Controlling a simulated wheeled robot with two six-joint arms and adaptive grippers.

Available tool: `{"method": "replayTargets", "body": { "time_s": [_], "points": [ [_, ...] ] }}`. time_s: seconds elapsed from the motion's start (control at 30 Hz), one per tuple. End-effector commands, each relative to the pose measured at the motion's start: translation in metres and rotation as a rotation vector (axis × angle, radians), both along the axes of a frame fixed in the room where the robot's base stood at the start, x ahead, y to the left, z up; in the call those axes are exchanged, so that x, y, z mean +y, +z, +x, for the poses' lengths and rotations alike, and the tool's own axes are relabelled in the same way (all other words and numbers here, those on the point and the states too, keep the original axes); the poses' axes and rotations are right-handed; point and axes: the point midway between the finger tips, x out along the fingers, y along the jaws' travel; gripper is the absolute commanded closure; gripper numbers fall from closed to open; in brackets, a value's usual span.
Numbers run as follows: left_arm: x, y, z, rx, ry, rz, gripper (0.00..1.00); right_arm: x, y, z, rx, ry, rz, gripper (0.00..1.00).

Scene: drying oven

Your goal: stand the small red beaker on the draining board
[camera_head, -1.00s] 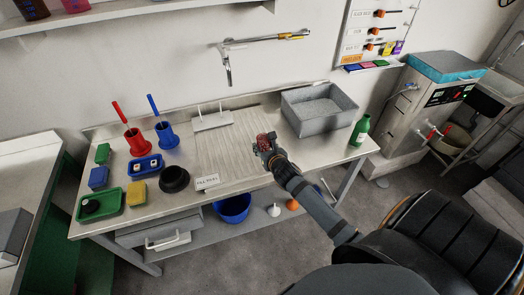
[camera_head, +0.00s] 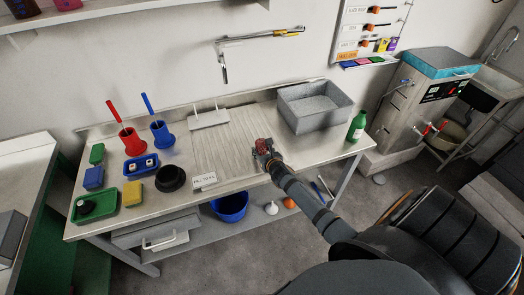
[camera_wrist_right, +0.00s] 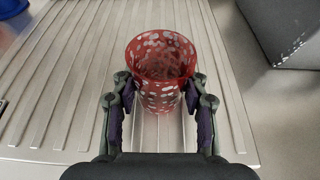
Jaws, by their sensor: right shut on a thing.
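The small red beaker (camera_wrist_right: 160,65) has white spots and is seen from above, its open mouth toward the camera in the right wrist view. My right gripper (camera_wrist_right: 160,100) is shut on it, one finger on each side. In the head view the beaker (camera_head: 263,145) shows small in the right gripper (camera_head: 264,155), over the right part of the draining board (camera_head: 222,150). The ribbed board fills much of the wrist view behind the beaker. I cannot tell whether the beaker's base touches the board. My left gripper is not in view.
A grey basin (camera_head: 315,105) stands right of the board, with a green bottle (camera_head: 356,127) beside it. A peg rack (camera_head: 208,118) stands at the board's back edge and a label card (camera_head: 204,180) at its front left. Red and blue holders, sponges and trays stand farther left.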

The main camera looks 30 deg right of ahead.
Motion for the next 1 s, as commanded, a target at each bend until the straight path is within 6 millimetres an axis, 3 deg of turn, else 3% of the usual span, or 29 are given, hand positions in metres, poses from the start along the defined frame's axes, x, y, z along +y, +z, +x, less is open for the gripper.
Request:
{"method": "replayTargets", "body": {
  "time_s": [0.07, 0.1, 0.23, 0.63, 1.0],
  "points": [
    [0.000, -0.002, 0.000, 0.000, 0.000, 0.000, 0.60, 0.000, -0.003, 0.000, 0.001, 0.000, -0.001, 0.92],
    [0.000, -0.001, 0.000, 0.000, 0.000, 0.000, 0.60, 0.000, -0.002, 0.000, 0.001, -0.001, -0.001, 0.52],
    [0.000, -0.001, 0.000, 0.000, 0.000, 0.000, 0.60, 0.000, -0.002, 0.000, 0.001, 0.000, -0.001, 0.34],
    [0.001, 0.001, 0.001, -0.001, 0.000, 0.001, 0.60, 0.001, 0.002, -0.005, 0.001, 0.000, -0.001, 0.33],
    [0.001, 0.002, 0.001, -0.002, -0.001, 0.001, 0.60, 0.019, 0.033, -0.080, 0.003, 0.002, -0.003, 0.33]
  ]
}}
